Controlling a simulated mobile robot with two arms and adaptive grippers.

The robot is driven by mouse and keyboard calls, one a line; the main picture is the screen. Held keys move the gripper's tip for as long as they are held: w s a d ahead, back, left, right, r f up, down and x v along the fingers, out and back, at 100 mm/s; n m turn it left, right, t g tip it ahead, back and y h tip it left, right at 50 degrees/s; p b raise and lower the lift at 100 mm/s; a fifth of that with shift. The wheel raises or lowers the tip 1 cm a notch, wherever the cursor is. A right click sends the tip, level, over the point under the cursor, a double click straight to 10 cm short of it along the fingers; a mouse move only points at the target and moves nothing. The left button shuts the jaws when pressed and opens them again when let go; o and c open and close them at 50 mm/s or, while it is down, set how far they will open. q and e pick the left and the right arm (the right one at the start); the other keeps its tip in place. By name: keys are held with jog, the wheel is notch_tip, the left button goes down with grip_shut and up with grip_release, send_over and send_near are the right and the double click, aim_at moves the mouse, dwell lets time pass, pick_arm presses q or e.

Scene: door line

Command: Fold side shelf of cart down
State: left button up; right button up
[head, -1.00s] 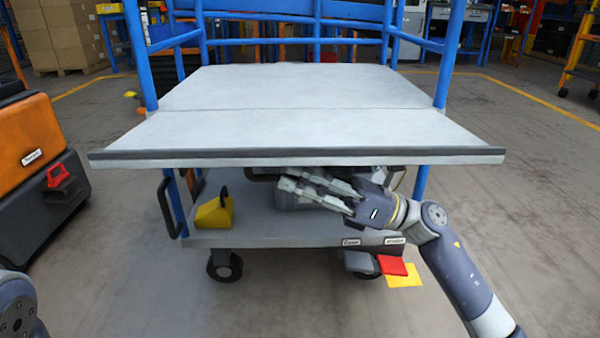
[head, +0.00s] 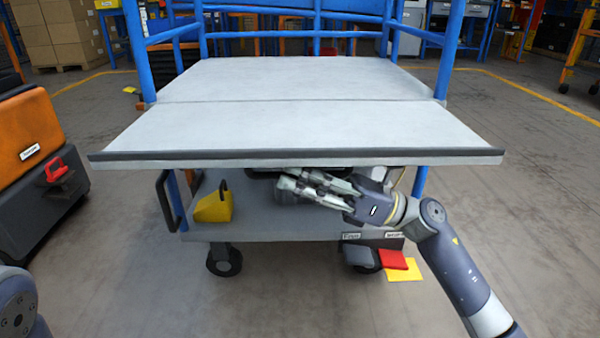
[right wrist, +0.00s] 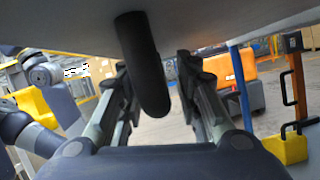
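The cart's grey side shelf (head: 300,128) with a dark front edge sticks out toward me from the cart's deck (head: 290,80). It seems to slope slightly down toward me. My right gripper (head: 285,180) is under the shelf's front part. In the right wrist view the shelf's underside (right wrist: 230,20) is just above the gripper (right wrist: 158,75), whose fingers are apart. A dark rounded bar (right wrist: 142,65) hangs from above and shows between the fingers. I cannot tell whether they touch it. My left gripper is out of view.
The cart's lower deck (head: 270,229) carries a yellow block (head: 213,207) and a grey item partly hidden behind my gripper. Red and yellow pieces (head: 400,265) are at its right front corner. An orange and black machine (head: 35,170) stands at left. The floor at right is clear.

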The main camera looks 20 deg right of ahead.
jog(key=v, duration=1.2)
dwell(0.4)
